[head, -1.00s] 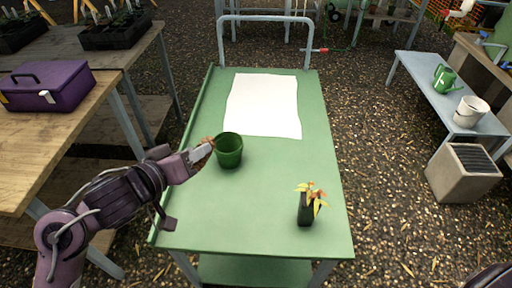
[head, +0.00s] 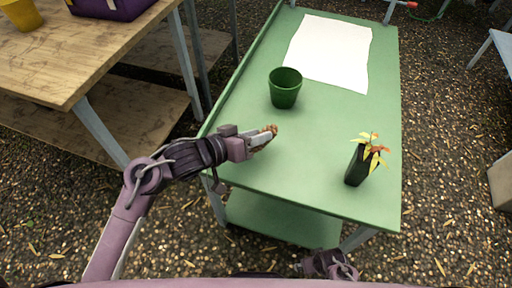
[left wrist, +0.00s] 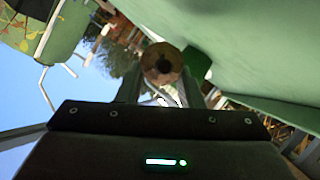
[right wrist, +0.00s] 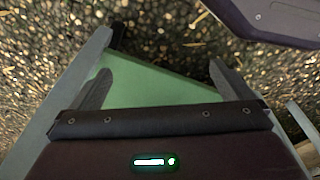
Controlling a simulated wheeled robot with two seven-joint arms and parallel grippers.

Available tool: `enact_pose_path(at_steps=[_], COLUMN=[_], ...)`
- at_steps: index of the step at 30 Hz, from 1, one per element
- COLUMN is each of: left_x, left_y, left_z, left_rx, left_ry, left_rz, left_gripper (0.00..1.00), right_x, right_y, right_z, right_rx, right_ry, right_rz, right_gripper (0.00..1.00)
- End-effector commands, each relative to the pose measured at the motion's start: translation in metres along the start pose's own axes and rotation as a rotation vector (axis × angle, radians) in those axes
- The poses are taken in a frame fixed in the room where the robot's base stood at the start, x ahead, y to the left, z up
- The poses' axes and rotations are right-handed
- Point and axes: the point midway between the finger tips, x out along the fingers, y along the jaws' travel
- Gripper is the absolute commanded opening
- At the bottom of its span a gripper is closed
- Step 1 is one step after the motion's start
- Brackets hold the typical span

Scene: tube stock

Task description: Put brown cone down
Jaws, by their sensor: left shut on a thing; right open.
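The brown cone (head: 271,130) is held in my left gripper (head: 265,137), just above the green table (head: 250,170) near its left side. In the left wrist view the cone (left wrist: 162,64) shows end-on between the two fingers, and the gripper (left wrist: 160,85) is shut on it. A gap between cone and table top is hard to judge. My right gripper (right wrist: 160,75) is open and empty, with a green surface behind its fingers. In the head view the right hand is low at the bottom edge.
A green pot (head: 285,88) stands behind the cone on the table. A white sheet (head: 330,48) lies at the back. A dark pot with a yellow-orange plant (head: 358,162) stands at the right. The table's front middle is clear. A wooden bench (head: 75,60) is at the left.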

Motion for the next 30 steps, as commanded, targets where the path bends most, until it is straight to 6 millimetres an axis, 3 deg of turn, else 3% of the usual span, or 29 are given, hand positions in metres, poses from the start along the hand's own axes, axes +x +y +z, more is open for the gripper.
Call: enact_pose_path(at_steps=[10,23,24,28,30], left_x=[0.013,0.015,0.015,0.015,0.015], left_y=[-0.020,-0.022,-0.022,-0.022,-0.023], left_z=[0.033,0.036,0.036,0.036,0.036], left_rx=[-0.001,0.001,0.002,0.002,0.001], left_ry=[0.000,0.001,0.001,0.001,0.001], left_rz=[0.000,0.000,0.000,0.000,0.000], left_gripper=[0.11,0.11,0.37,0.54,0.55], right_x=[-0.022,-0.026,-0.026,-0.026,-0.026], right_y=[-0.006,-0.006,-0.006,-0.006,-0.006], right_z=[-0.016,-0.017,-0.017,-0.017,-0.017], right_rx=[-0.012,-0.013,-0.013,-0.013,-0.013], right_ry=[-0.008,-0.010,-0.010,-0.010,-0.009], right_rz=[-0.010,-0.011,-0.011,-0.011,-0.011], right_gripper=[1.00,1.00,1.00,1.00,1.00])
